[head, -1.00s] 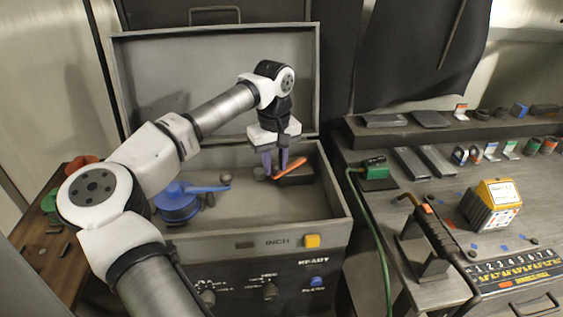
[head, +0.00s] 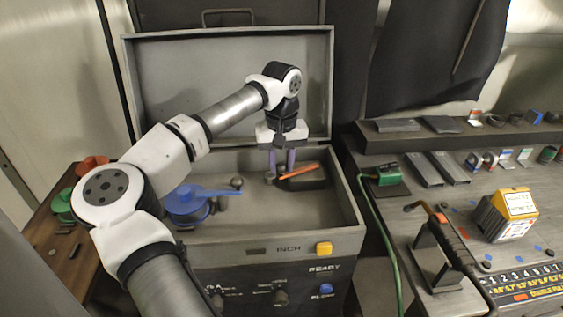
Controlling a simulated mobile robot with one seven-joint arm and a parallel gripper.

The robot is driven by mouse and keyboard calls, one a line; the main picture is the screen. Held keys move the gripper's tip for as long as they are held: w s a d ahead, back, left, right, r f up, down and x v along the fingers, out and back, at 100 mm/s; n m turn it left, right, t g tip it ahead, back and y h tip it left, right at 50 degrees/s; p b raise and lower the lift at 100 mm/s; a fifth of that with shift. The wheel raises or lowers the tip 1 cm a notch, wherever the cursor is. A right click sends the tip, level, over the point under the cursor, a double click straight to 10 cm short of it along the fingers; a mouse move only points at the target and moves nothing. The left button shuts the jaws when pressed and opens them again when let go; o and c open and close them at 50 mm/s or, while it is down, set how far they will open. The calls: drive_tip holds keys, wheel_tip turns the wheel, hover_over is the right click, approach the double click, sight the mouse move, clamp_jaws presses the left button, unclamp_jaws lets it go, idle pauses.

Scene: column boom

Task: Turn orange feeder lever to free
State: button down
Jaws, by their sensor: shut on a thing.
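The orange feeder lever (head: 300,171) lies over a dark block inside the open grey case, at its right side. It slants up to the right. My gripper (head: 281,169) points down into the case, with its two purple fingers at the left end of the lever. It is shut on the lever there; the fingertips are small in the view and the exact contact is hard to see. A small grey round post (head: 270,178) stands just left of the lever's end.
A blue lever on a round blue base (head: 190,203) is in the case's left part. The case (head: 345,205) has raised walls and an upright lid (head: 230,55) behind my arm. A workbench with a green-cabled tool (head: 388,177) stands to the right.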

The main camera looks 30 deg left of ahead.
drive_tip(key=c, duration=1.1)
unclamp_jaws()
drive_tip(key=shift+a, duration=0.1)
drive_tip(key=shift+c, duration=0.2)
drive_tip(key=shift+r, duration=0.1)
wheel_tip(320, 180, up, 14)
drive_tip(key=b, duration=0.2)
drive_tip(key=shift+f, duration=0.2)
